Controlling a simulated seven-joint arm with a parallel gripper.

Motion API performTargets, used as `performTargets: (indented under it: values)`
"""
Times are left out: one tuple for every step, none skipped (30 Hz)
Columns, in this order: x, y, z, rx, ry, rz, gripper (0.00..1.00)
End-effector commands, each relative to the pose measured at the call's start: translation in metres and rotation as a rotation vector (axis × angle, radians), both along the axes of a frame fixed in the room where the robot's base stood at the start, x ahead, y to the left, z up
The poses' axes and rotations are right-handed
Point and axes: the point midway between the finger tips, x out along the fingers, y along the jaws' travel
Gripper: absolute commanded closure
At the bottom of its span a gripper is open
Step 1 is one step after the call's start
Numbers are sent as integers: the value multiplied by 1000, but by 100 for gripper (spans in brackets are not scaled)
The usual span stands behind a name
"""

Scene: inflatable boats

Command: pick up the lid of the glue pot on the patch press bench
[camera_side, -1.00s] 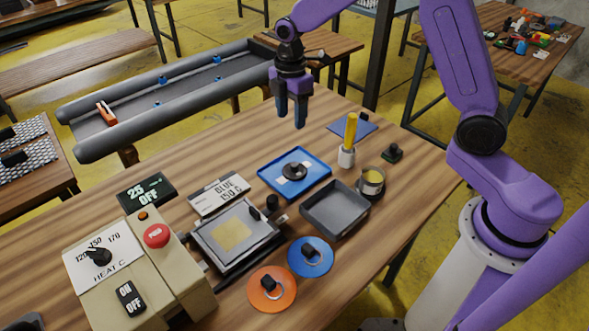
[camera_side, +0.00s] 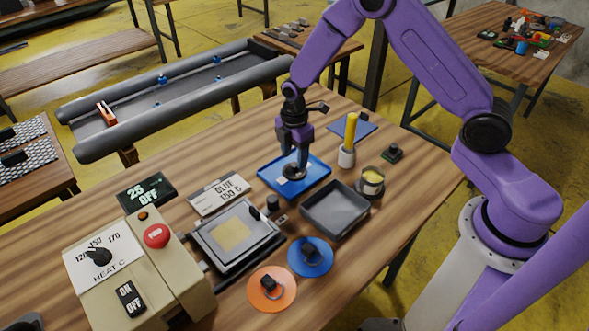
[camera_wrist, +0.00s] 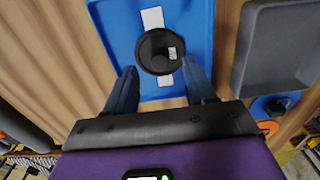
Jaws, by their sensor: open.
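The lid (camera_side: 291,173) is a dark round disc with a raised knob, lying in the blue tray (camera_side: 315,184). In the wrist view the lid (camera_wrist: 147,62) lies just ahead of and between my fingertips, on the blue tray (camera_wrist: 108,30) with white labels. My gripper (camera_side: 293,160) is open and points down over the tray, its fingers on either side of the lid; it also shows in the wrist view (camera_wrist: 160,82). Whether the fingers touch the lid cannot be told. The glue pot (camera_side: 371,182) stands open to the right, with yellowish contents.
A grey tray (camera_side: 335,212) lies in front of the blue tray. A white holder with a yellow-handled tool (camera_side: 349,135) stands to the right. The press (camera_side: 237,235), a label card (camera_side: 218,193), and orange (camera_side: 271,289) and blue (camera_side: 310,257) discs are nearby.

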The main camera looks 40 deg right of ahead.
Motion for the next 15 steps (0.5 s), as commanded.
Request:
performTargets:
  values:
    - [-1,-1,-8,-1,3,1,45]
    - [-1,-1,-11,-1,2,2,45]
    - [0,-1,-16,0,1,2,45]
    - [0,-1,-18,0,1,2,45]
    - [0,-1,-20,0,1,1,45]
    - [0,-1,-23,0,1,1,45]
    - [0,-1,-24,0,1,1,45]
    - [0,-1,-25,0,0,1,45]
    - [0,-1,-25,0,-1,0,45]
    - [0,-1,-25,0,-1,1,45]
    - [0,-1,-25,0,-1,1,45]
    - [0,-1,-25,0,-1,1,45]
    - [0,-1,-25,0,-1,1,45]
    - [0,-1,-25,0,-1,1,45]
    - [0,-1,-25,0,-1,1,49]
